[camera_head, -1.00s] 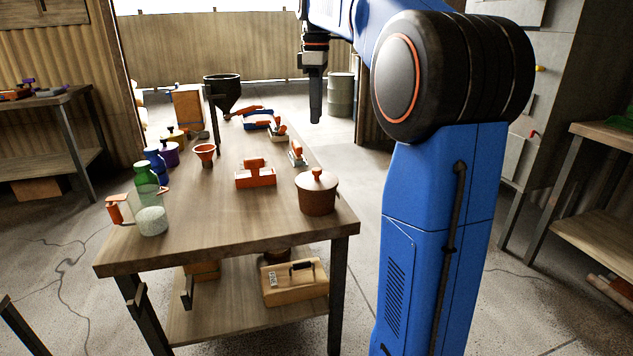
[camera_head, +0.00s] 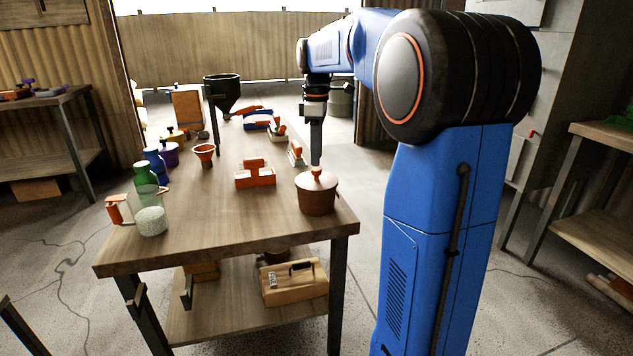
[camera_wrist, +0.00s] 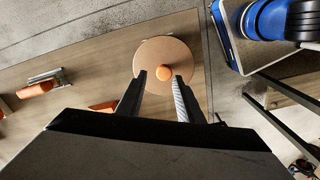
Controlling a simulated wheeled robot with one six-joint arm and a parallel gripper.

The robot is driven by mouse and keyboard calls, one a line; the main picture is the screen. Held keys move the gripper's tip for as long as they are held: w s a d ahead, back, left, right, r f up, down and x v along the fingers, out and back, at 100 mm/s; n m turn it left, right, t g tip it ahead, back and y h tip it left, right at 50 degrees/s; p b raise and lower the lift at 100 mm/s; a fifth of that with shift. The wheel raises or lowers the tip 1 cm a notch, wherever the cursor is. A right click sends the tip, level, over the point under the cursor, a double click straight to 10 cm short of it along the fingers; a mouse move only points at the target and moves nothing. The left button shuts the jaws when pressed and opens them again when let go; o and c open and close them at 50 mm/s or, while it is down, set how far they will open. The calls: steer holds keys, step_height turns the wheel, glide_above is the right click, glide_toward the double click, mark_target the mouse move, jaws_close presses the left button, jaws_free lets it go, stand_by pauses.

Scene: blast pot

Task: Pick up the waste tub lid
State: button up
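The waste tub (camera_head: 317,200) is a brown round pot at the right front corner of the workbench. Its lid (camera_head: 326,181) is a pale disc with an orange knob, seated on top. In the wrist view the lid (camera_wrist: 150,52) lies beyond the fingertips, its knob centred between them. My gripper (camera_head: 316,164) points straight down just above the knob. In the wrist view my gripper (camera_wrist: 160,76) is open, with one finger on each side of the knob and gaps to both. Whether the tips reach down to knob height I cannot tell.
The workbench (camera_head: 215,235) holds an orange tool (camera_head: 256,178) left of the tub and more tools behind it. A clear jar of pale grains (camera_head: 151,220) and coloured bottles stand along the left edge. A dark funnel (camera_head: 223,90) stands at the back.

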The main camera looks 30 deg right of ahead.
mark_target(317, 169)
steer(key=f, duration=0.4)
steer(key=shift+s+a, duration=0.2)
steer(key=shift+s, duration=0.2)
steer(key=shift+f, duration=0.6)
jaws_close()
